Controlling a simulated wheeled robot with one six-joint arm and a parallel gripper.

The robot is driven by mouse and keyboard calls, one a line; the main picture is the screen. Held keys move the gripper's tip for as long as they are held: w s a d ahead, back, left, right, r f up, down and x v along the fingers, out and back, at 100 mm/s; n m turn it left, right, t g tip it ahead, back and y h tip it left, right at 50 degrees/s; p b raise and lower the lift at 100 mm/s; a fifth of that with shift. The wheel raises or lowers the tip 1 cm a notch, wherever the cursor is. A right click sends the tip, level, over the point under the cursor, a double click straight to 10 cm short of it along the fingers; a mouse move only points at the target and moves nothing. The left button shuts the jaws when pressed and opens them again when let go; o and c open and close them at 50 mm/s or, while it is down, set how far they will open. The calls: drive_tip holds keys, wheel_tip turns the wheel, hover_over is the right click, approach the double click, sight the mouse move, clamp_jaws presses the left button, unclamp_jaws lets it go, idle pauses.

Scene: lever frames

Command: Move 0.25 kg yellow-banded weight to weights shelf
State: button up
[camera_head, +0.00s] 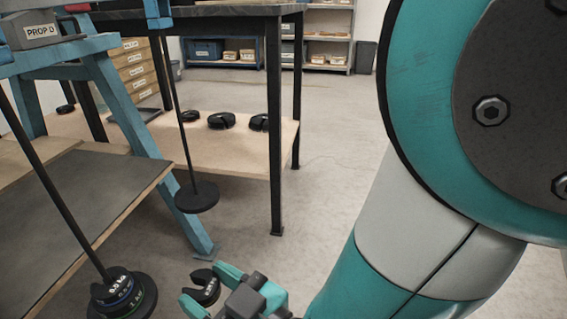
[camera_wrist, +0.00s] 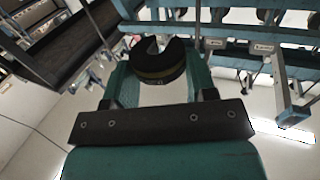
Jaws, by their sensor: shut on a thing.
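My gripper (camera_head: 209,289) is shut on a black slotted weight (camera_head: 207,292), low at the bottom of the head view. In the wrist view the same weight (camera_wrist: 160,72) sits between the two teal fingers, with a thin yellowish band and its slot facing away from the palm. The lettering on it is too small to read. A wooden lower shelf (camera_head: 237,155) under the dark-topped table holds several black weights, one (camera_head: 221,120) near its middle. My gripper is in front of this shelf and apart from it.
A hanging rod ends in a bare black disc (camera_head: 197,197) before the shelf. Another hanger at lower left carries stacked weights (camera_head: 123,294) with blue and green bands. A blue trestle leg (camera_head: 150,150) and black table leg (camera_head: 275,130) stand nearby. Floor (camera_head: 320,190) is clear.

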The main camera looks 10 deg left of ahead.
drive_tip(key=shift+d+f+b, duration=0.1)
drive_tip(key=shift+d+b, duration=0.75)
drive_tip(key=shift+d+r+p, duration=0.2)
drive_tip(key=shift+d+p, duration=0.2)
drive_tip(key=shift+d, duration=0.35)
drive_tip(key=shift+w+d+p, duration=0.1)
drive_tip(key=shift+d+p, duration=0.3)
drive_tip(key=shift+p, duration=0.65)
drive_tip(key=shift+d+p, duration=0.95)
drive_tip(key=shift+p, duration=1.1)
drive_tip(key=shift+f, duration=0.1)
